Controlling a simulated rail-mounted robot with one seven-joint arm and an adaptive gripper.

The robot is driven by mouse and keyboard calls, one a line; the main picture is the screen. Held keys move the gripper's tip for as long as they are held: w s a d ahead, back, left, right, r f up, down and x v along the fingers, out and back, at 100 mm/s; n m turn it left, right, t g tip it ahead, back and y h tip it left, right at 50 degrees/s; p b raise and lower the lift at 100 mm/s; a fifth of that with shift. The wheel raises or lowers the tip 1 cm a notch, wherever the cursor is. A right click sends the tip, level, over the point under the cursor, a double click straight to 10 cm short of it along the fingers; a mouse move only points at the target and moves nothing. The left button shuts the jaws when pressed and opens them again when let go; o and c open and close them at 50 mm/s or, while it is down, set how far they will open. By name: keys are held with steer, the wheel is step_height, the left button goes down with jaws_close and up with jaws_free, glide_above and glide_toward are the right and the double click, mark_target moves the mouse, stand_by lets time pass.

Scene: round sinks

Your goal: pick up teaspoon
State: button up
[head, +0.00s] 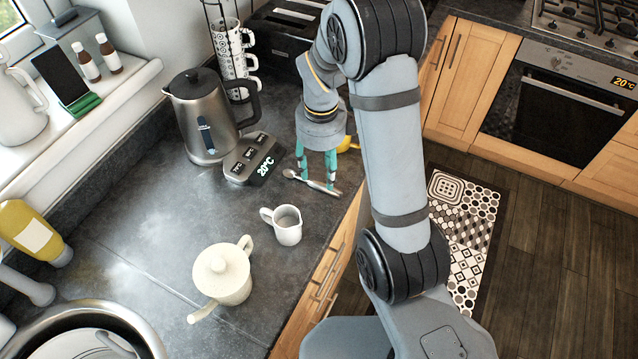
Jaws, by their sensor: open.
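The teaspoon (317,184) is a small silvery spoon lying on the dark worktop near its front edge. Its bowl is at the left and its handle runs right and slightly toward the bottom of the picture. My gripper (316,178) points down over the teaspoon with its teal fingers apart. The fingertips are at or just above the spoon. I cannot tell whether they touch it. The gripper looks empty.
A steel kettle (203,118) and its display base (252,158) stand left of my gripper. A small white jug (288,226) and a lidded cream pot (222,272) stand nearer. Behind are stacked mugs (232,60) and a toaster (280,35). Something yellow (344,144) is partly hidden behind my arm.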

mark_target(320, 186)
steer(key=shift+w+f+p, duration=0.15)
steer(key=shift+f+p, duration=0.4)
steer(key=shift+f, duration=0.95)
steer(key=shift+w+f+p, duration=0.1)
steer(key=shift+f+p, duration=0.4)
steer(key=shift+f, duration=1)
steer(key=shift+a, duration=0.1)
steer(key=shift+c, duration=0.5)
jaws_close()
